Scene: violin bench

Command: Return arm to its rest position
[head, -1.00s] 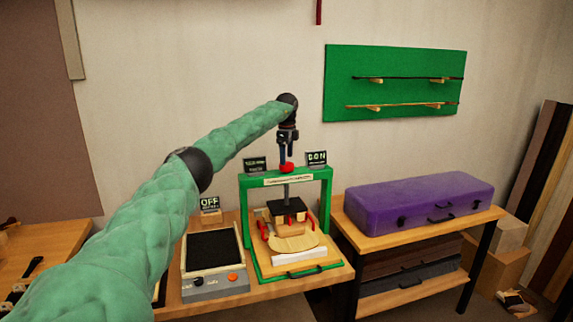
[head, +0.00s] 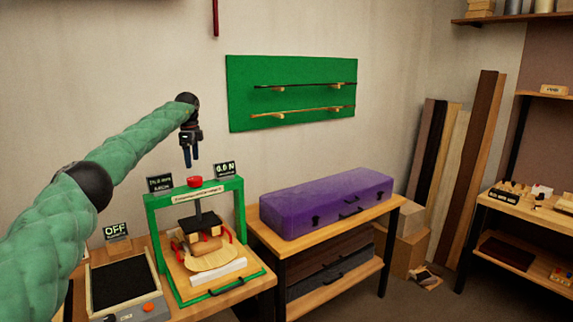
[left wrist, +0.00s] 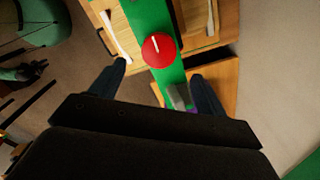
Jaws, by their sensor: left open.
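My left arm (head: 130,140) is covered in a green sleeve and reaches in from the left. Its left gripper (head: 190,160) points down, open and empty, above the green press frame (head: 150,225). A red knob (head: 194,181) sits on top of the press, just below the gripper and apart from it. In the left wrist view the red knob (left wrist: 159,49) shows beyond the two spread fingers (left wrist: 155,85), with nothing between them. Under the press's black plate (head: 200,220) lies a wooden piece with a rounded pale board. My right gripper is not in view.
A small sign beside the press reads 0.0 N (head: 224,169). A grey box with a dark top (head: 122,283) stands left of the press, with an OFF sign (head: 116,231). A purple case (head: 327,203) lies on the bench to the right. A green wall panel (head: 291,92) holds two bows.

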